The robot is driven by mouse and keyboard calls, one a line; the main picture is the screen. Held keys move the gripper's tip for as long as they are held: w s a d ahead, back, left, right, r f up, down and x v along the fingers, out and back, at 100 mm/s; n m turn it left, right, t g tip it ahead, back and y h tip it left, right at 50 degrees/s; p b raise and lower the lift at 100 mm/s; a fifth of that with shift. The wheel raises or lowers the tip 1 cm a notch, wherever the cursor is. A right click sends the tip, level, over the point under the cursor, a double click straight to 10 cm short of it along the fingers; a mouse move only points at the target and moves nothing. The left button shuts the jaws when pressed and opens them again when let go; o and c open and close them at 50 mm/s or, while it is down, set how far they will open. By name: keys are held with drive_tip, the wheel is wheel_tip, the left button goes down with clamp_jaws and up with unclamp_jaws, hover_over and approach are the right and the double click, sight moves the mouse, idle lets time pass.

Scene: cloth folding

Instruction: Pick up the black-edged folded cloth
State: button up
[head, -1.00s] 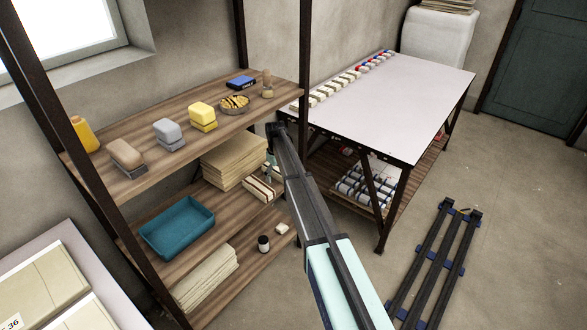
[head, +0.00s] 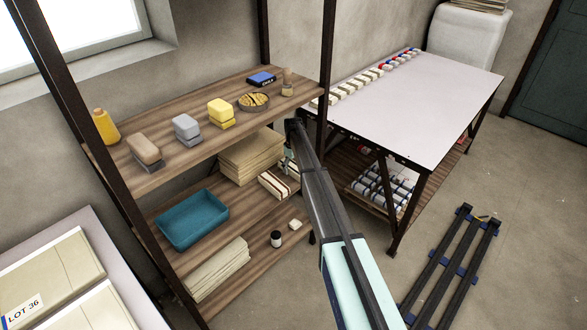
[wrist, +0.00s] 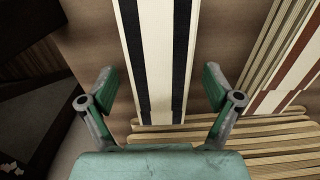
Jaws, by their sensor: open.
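The black-edged folded cloth (wrist: 183,50) is cream with two dark lengthwise stripes. In the wrist view it runs from the top edge down between the two fingers of my gripper (wrist: 160,78). My gripper is open, with one green finger on each side of the cloth and visible gaps to it. The cloth's near end is close to the gripper's palm; I cannot tell whether they touch. In the head view the striped folded cloths (head: 274,185) lie on the middle shelf, partly hidden by my arm.
A cream cloth with a red-brown stripe (wrist: 262,103) lies to the right in the wrist view. A beige cloth stack (head: 250,160) and a teal tray (head: 190,220) share the middle shelf. The upper shelf (head: 165,160) is above, with a dark post (head: 326,70) near my arm.

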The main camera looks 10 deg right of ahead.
drive_tip(key=shift+f, duration=0.1)
drive_tip(key=c, duration=1.4)
drive_tip(key=shift+s+d+b, duration=0.1)
drive_tip(key=shift+b, duration=0.2)
